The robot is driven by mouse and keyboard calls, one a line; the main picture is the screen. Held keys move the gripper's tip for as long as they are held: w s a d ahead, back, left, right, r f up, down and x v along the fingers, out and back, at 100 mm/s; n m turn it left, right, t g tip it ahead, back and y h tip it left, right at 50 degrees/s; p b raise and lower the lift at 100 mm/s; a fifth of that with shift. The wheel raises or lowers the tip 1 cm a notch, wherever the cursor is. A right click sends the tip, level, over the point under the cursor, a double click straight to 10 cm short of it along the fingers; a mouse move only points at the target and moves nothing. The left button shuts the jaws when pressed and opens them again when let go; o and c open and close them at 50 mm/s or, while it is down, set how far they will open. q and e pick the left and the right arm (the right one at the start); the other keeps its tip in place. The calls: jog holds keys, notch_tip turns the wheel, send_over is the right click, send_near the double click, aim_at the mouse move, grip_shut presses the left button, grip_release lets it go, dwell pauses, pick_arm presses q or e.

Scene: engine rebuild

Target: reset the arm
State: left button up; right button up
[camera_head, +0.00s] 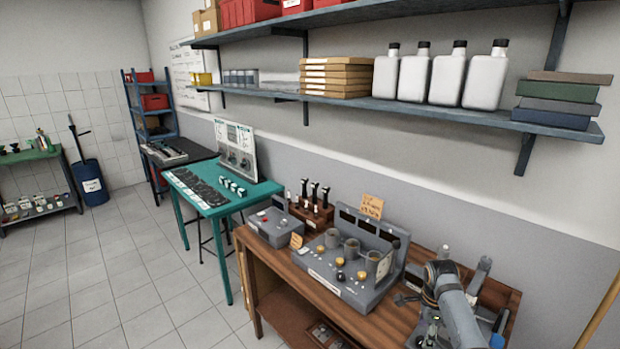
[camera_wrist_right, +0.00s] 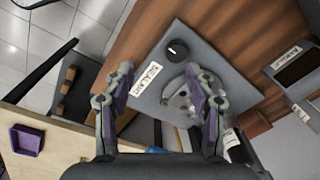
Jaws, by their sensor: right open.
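My right arm (camera_head: 456,307) reaches in from the lower right in the head view, over the right end of the wooden bench (camera_head: 395,327). In the right wrist view my right gripper (camera_wrist_right: 158,75) is open, its two fingers spread apart with nothing between them. Below it lies a grey panel (camera_wrist_right: 205,55) with a black knob (camera_wrist_right: 177,50), a white label (camera_wrist_right: 147,79) and a round metal part (camera_wrist_right: 180,100). The right finger overlaps the round part in the picture; I cannot tell whether they touch. My left gripper is in neither view.
A grey fixture with cups (camera_head: 345,270) and a grey box (camera_head: 276,227) stand on the bench. A shelf with white bottles (camera_head: 447,75) hangs above. A purple tray (camera_wrist_right: 27,140) shows at left in the wrist view. The tiled floor (camera_head: 120,260) at left is clear.

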jog(key=s+a+f+n+t, duration=0.1)
jog(key=s+a+f+n, duration=0.15)
jog(key=s+n, duration=0.35)
jog(key=s+a+f+n, duration=0.2)
jog(key=s+a+n, duration=0.25)
jog(key=s, duration=0.25)
jog(key=s+a+r+n+t, duration=0.1)
jog(key=s+a+r+n, duration=0.15)
jog(key=s+n, duration=0.35)
jog(key=s+a+r+n+t, duration=0.1)
jog(key=s+a+r+n, duration=0.15)
jog(key=s+n, duration=0.35)
jog(key=s+d+f+g+b, duration=0.1)
jog(key=d+f+b, duration=0.15)
jog(key=f, duration=1.25)
jog(key=s+d+f+b, duration=0.1)
jog(key=s+f+b, duration=0.15)
jog(key=f, duration=1.25)
jog(key=s+f+b, duration=0.3)
jog(key=s+f, duration=0.6)
jog(key=f, duration=0.2)
jog(key=s+f+m+g+b, duration=0.1)
jog(key=s+f+b, duration=0.2)
jog(key=s+f, duration=0.6)
notch_tip(320, 180, down, 3)
jog(key=shift+s+d, duration=0.35)
jog(key=shift+d, duration=0.05)
